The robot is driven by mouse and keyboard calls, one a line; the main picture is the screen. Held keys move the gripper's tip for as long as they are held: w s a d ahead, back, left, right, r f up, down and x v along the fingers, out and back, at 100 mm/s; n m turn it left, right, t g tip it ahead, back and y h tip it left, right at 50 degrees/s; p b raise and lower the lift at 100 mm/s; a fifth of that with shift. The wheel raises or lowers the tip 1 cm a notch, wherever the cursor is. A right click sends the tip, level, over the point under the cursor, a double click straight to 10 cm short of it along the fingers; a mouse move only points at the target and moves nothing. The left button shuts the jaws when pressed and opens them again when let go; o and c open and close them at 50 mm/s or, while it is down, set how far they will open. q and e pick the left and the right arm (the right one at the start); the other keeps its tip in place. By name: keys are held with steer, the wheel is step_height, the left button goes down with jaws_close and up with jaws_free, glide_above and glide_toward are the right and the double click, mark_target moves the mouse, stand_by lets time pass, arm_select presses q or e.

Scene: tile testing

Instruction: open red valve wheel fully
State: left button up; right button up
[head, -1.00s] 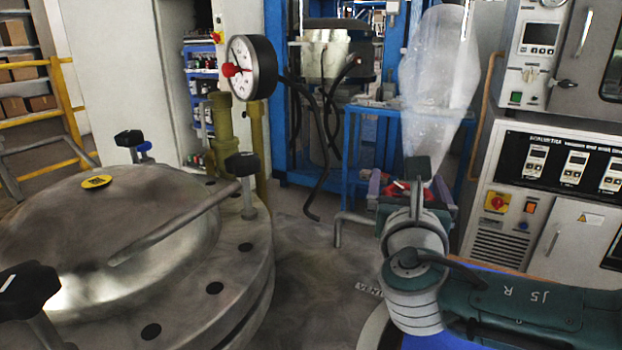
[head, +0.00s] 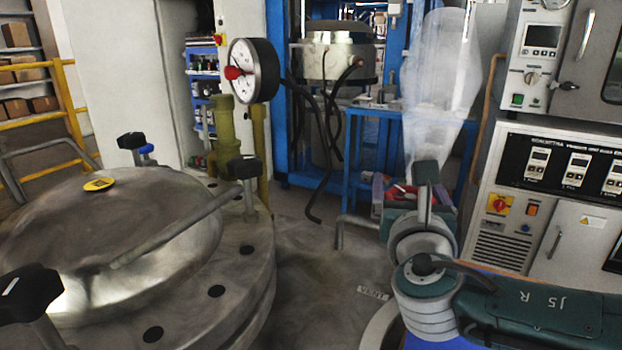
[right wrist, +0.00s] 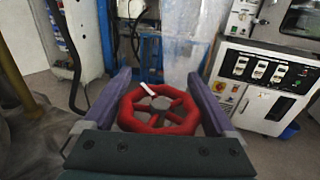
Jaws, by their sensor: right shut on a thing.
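The red valve wheel (right wrist: 130,117) shows in the right wrist view, with its rim, spokes and a pale marker on top. The two purple fingers of my right gripper (right wrist: 158,78) stand on either side of the rim, shut on it. In the head view my right gripper (head: 402,187) is seen from behind, and my own wrist hides most of the wheel. Only a bit of red (head: 405,190) shows there. My left gripper is in neither view.
A large metal vessel lid (head: 150,230) with black-knobbed clamps fills the left. A pressure gauge (head: 244,70) stands behind it. A blue bench (head: 352,150) is at the back, a control cabinet (head: 520,205) at the right.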

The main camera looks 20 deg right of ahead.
mark_target(388, 189)
steer(key=n+y, duration=0.1)
steer(key=n+t+y, duration=0.1)
steer(key=y, duration=0.1)
steer(key=shift+w+a+t, duration=0.15)
steer(key=shift+a+t, duration=0.05)
steer(key=shift+t, duration=0.1)
steer(key=shift+a+f+n+t+y+b, duration=0.1)
steer(key=shift+a+n+t+y+b, duration=0.1)
steer(key=shift+n+y+b, duration=0.25)
steer(key=shift+a+f+n+t+y+b, duration=0.1)
steer(key=shift+n+t+y+b, duration=0.15)
steer(key=shift+n+y, duration=0.4)
steer(key=shift+a+r+n+g+y+b, duration=0.1)
steer(key=shift+a+n+y+b, duration=0.25)
steer(key=shift+n+y+b, duration=1.3)
steer(key=shift+a+r+n+g+y+b, duration=0.1)
steer(key=shift+a+n+y+b, duration=0.3)
steer(key=shift+y+b, duration=2.25)
steer(key=shift+a+r+n+g+y+b, duration=0.1)
steer(key=shift+a+n+y+b, duration=0.6)
steer(key=shift+b, duration=2.75)
steer(key=shift+d+n, duration=0.35)
steer(key=o, duration=1)
steer(key=shift+o, duration=0.2)
steer(key=shift+f, duration=0.1)
